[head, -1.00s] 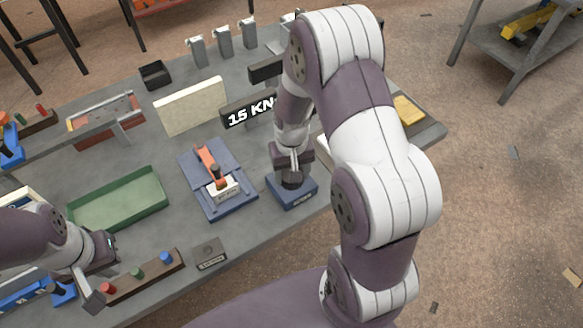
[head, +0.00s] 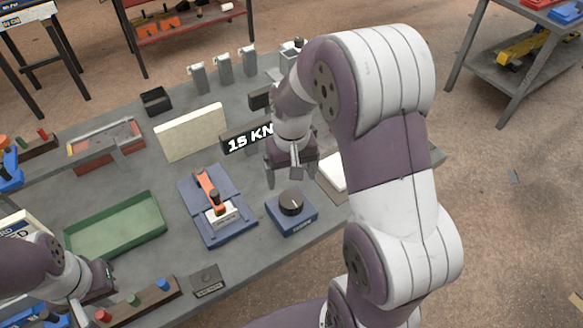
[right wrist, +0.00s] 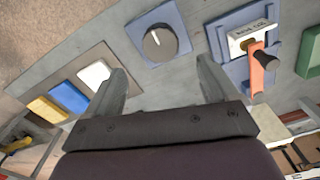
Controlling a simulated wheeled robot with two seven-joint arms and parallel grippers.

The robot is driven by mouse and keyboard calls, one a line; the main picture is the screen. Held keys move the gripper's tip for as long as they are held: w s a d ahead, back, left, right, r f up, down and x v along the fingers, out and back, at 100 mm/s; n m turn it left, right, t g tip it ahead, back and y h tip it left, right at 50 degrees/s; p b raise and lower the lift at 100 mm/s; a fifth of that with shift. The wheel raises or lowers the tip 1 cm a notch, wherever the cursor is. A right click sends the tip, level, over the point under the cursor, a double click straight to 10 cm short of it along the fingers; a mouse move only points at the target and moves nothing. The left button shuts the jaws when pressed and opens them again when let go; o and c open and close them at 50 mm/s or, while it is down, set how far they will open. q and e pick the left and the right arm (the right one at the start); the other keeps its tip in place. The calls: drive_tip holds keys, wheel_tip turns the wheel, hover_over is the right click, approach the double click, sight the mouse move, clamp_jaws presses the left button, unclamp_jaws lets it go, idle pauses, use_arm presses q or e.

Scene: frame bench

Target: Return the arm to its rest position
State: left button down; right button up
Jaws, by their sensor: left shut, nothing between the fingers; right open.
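My right gripper (head: 283,176) is open and empty. In the head view it hangs over the bench just behind the blue box with a black dial knob (head: 291,203), clear of the knob. In the right wrist view my two fingers (right wrist: 160,78) are spread apart, and the knob (right wrist: 160,43) with its white pointer line shows beyond them. My left gripper (head: 78,312) is shut and empty at the lower left, beside the wooden strip (head: 140,304) with red, green and blue pegs. Its fingertips are partly cut off by the picture's edge.
A blue fixture with an orange-handled lever (head: 208,190) stands left of the dial box. A green tray (head: 115,228), a cream block (head: 190,133) and a "15 KN" sign (head: 247,136) are on the bench (head: 180,260). Small grey posts (head: 223,66) stand at the back.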

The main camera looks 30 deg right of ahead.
wheel_tip(320, 180, up, 3)
idle(0.5)
drive_tip(key=s+a+f+n+t, duration=0.1)
drive_tip(key=s+a+f+n, duration=0.1)
drive_tip(key=s+a, duration=0.3)
drive_tip(key=s+f, duration=0.1)
drive_tip(key=s, duration=0.2)
drive_tip(key=shift+s+a+n, duration=0.15)
drive_tip(key=shift+s+n, duration=0.1)
drive_tip(key=shift+n, duration=0.05)
drive_tip(key=shift+s, duration=0.1)
